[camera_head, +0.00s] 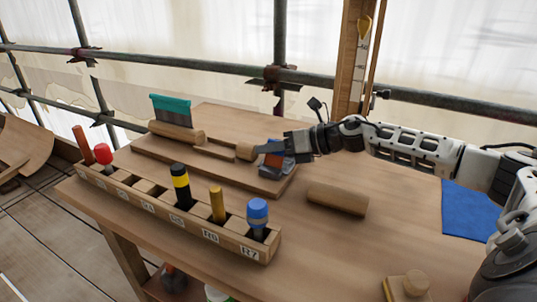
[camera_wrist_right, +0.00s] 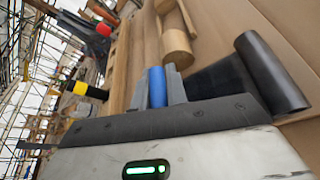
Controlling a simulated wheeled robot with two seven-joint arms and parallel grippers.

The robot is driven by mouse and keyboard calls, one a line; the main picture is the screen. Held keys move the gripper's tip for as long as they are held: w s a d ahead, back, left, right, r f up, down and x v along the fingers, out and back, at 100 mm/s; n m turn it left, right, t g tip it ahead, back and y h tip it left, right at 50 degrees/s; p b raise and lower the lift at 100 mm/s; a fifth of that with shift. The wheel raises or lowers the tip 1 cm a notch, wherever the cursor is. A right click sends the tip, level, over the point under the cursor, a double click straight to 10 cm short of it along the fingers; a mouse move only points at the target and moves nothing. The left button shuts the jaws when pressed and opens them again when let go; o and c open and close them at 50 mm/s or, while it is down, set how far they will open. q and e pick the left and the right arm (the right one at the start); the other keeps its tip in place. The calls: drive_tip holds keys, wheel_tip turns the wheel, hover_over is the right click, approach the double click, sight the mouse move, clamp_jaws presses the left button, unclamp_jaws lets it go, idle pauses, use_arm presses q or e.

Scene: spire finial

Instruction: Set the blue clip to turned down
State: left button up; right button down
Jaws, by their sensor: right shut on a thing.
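The blue clip (camera_head: 275,146) is at the right end of the raised wooden board (camera_head: 270,187), partly hidden by my right gripper. My right gripper (camera_head: 271,153) reaches in from the right and is shut on it. In the right wrist view a blue piece of the clip (camera_wrist_right: 156,86) sits between the two grey fingers. Whether the clip stands up or lies down cannot be told. My left gripper is not in view.
A teal clip (camera_head: 171,104) stands upright at the board's left end. In front is a wooden rack (camera_head: 190,218) with labelled slots holding several colored-top tools. A loose wooden cylinder (camera_head: 337,198) lies right of the board. A blue cloth (camera_head: 468,209) lies at the right.

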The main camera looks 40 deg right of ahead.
drive_tip(key=shift+w+d+m, duration=0.1)
drive_tip(key=shift+d+m, duration=0.05)
drive_tip(key=shift+m, duration=0.15)
idle(0.4)
drive_tip(key=c, duration=1.4)
unclamp_jaws()
drive_tip(key=shift+f, duration=0.1)
drive_tip(key=shift+d, duration=0.1)
